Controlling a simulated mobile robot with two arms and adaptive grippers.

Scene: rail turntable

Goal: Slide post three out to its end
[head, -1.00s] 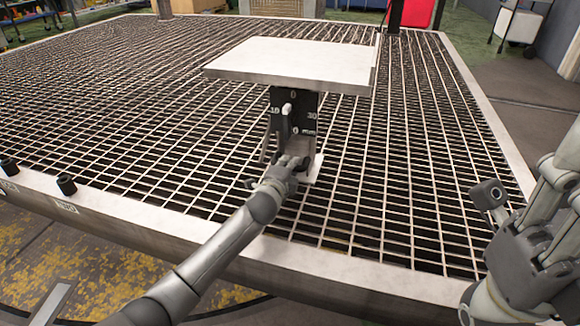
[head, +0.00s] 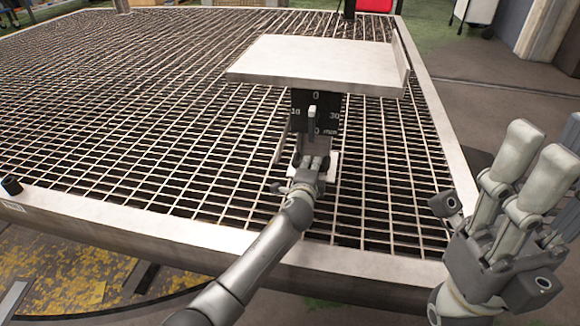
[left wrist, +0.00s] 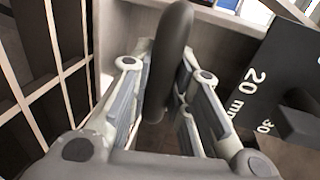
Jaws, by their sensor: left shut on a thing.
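A post stands on the grating with a pale flat plate (head: 318,62) on top; I cannot read a post number. Its front carries a black scale (head: 328,108) marked in mm, with a light pointer (head: 312,112). The scale also shows at the right of the left wrist view (left wrist: 262,75), with "20 mm" readable. My left gripper (head: 314,163) is low at the post's front, below the scale. In the left wrist view its fingers are shut on a dark rounded handle (left wrist: 172,50). My right gripper (head: 528,165) is away at the right; its jaw gap is not clear.
The metal grating (head: 150,100) spreads around the post, with a pale raised frame (head: 180,232) along its front edge. A black knob (head: 11,184) stands on the frame at the left. The grating left of the post is clear.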

